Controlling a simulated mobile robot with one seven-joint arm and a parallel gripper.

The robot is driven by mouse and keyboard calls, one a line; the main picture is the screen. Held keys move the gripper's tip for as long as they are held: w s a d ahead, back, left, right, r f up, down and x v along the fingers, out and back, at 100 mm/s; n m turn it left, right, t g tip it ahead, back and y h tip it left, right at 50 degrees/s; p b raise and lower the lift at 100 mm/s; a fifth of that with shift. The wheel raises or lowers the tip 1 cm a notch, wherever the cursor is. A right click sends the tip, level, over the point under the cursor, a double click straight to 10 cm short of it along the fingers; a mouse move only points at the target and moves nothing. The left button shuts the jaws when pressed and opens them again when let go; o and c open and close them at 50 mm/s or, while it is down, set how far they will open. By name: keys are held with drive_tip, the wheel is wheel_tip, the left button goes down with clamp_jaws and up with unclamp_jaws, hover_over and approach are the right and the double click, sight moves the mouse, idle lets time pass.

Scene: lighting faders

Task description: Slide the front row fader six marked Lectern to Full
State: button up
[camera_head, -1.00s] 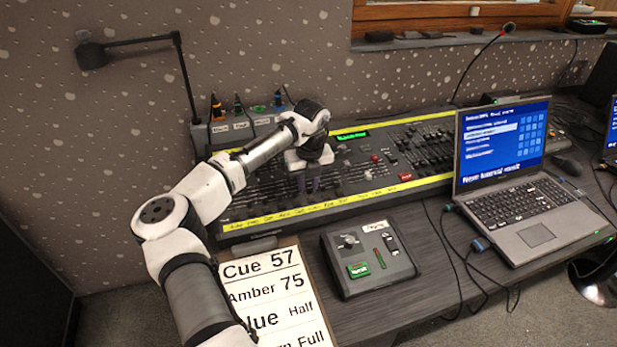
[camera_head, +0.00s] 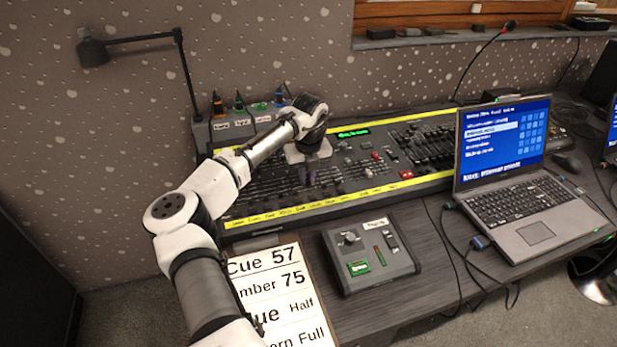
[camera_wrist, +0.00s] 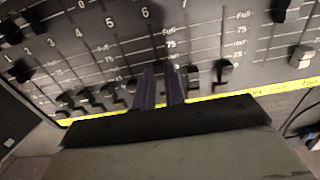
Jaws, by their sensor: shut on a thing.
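My gripper (camera_head: 306,176) points down at the front part of the lighting desk (camera_head: 345,209). In the wrist view its two dark fingers (camera_wrist: 161,80) are close together over the lower fader row, shut on a fader cap that they mostly hide. Printed scales with Full and 75 stand beside the slots, above the fingertips in that view. Neighbouring black caps, such as one to the right (camera_wrist: 222,70), sit low in their slots. The name strip (camera_wrist: 205,97) is partly covered by my gripper, and I cannot read Lectern on it.
A small control box (camera_head: 370,255) and a cue sheet (camera_head: 285,300) lie in front of the desk. A laptop (camera_head: 510,150) stands to the right, with cables beside it. A lamp arm (camera_head: 185,75) and a small labelled unit (camera_head: 235,128) are at the back left.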

drive_tip(key=shift+w+a+r+p, duration=0.1)
drive_tip(key=shift+w+a+p, duration=0.1)
drive_tip(key=shift+w, duration=0.45)
drive_tip(key=shift+w+a+r+p, duration=0.1)
drive_tip(key=shift+w+a+p, duration=0.15)
drive_tip(key=shift+w, duration=0.45)
drive_tip(key=shift+w+a+r+p, duration=0.1)
drive_tip(key=shift+w+a+p, duration=0.1)
drive_tip(key=shift+w, duration=0.45)
drive_tip(key=o, duration=0.4)
drive_tip(key=shift+o, duration=0.2)
drive_tip(key=shift+r+p, duration=1.05)
drive_tip(key=shift+r, duration=0.2)
drive_tip(key=shift+f, duration=0.1)
wheel_tip(320, 180, up, 14)
drive_tip(key=s+b, duration=0.1)
drive_tip(key=b, duration=0.2)
drive_tip(key=shift+s+d, duration=0.15)
drive_tip(key=shift+d, duration=0.05)
drive_tip(key=shift+f, duration=0.1)
